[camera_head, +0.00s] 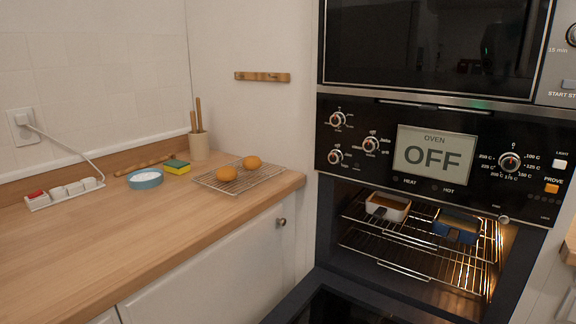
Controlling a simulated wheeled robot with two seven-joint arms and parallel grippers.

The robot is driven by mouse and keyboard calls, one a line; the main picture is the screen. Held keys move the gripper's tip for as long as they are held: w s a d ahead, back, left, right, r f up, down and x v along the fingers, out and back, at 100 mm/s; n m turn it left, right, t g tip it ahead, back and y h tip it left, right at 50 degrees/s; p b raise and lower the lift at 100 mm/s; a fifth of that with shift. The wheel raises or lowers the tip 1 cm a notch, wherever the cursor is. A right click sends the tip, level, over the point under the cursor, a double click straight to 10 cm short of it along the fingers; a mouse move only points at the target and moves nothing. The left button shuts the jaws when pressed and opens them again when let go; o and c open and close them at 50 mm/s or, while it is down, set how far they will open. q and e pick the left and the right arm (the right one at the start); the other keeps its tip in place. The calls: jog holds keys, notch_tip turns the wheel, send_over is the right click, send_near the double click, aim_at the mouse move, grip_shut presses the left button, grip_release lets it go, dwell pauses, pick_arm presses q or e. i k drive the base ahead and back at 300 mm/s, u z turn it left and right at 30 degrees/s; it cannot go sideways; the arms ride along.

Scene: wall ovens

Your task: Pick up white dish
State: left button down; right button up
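The white dish (388,206) is a small rectangular baking dish with something brown inside. It sits on the upper wire rack (425,232) inside the open lit oven, left of a blue dish (455,226). Neither of my grippers shows in the head view, so their states and distances from the dish are hidden.
The oven door (345,306) is folded down in front of the cavity. The control panel (435,152) reads OFF. On the wooden counter (120,235), a cooling rack (213,182) holds two orange-brown round items, near a sponge (177,167) and a blue bowl (145,179). The counter front is clear.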

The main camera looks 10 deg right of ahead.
aim_at(385, 210)
jog(key=z, duration=1.35)
